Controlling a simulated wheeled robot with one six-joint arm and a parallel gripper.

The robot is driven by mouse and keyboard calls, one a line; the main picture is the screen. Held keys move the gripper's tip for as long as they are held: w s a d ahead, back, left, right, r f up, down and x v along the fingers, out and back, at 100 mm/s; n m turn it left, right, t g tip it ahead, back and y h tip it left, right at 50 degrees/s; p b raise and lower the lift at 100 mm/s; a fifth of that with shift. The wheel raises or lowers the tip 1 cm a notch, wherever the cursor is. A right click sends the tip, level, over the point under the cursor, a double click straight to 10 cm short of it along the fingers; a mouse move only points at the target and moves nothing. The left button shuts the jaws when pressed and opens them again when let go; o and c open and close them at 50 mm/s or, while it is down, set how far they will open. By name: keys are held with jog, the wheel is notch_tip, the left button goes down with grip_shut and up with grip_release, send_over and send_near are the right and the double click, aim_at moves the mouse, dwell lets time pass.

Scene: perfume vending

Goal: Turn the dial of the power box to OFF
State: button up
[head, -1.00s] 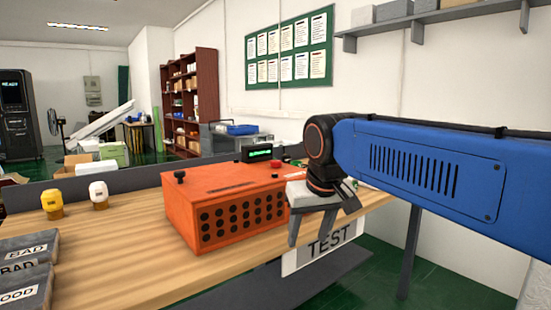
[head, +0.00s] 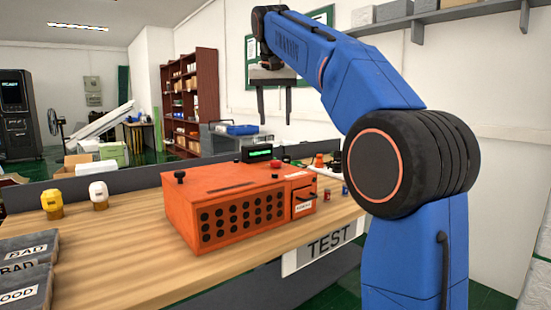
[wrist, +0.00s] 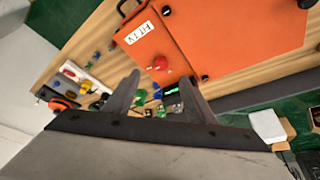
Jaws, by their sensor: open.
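An orange box (head: 235,215) with round holes in its front stands on the wooden table. It has a black knob (head: 180,176) at its top left and a small panel with a white label at its right end. The box also shows in the wrist view (wrist: 240,40), with a red knob (wrist: 158,64) near its edge and small black knobs. I see no OFF marking and cannot tell which knob is the dial. My gripper (head: 275,117) is open and empty, raised above and behind the box. Its fingers also show in the wrist view (wrist: 161,84).
A small green-lit display (head: 258,153) stands behind the box. Small items lie on the table to its right. Yellow and white bottles (head: 98,193) and labelled dark blocks (head: 25,285) are at the left. The table (head: 130,265) in front of the box is clear.

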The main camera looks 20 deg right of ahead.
jog(key=w+r, duration=0.1)
jog(key=w, duration=0.1)
send_near(276, 161)
jog(key=x, duration=0.8)
jog(key=shift+s+a, duration=0.15)
jog(key=shift+s, duration=0.05)
jog(key=c, duration=1)
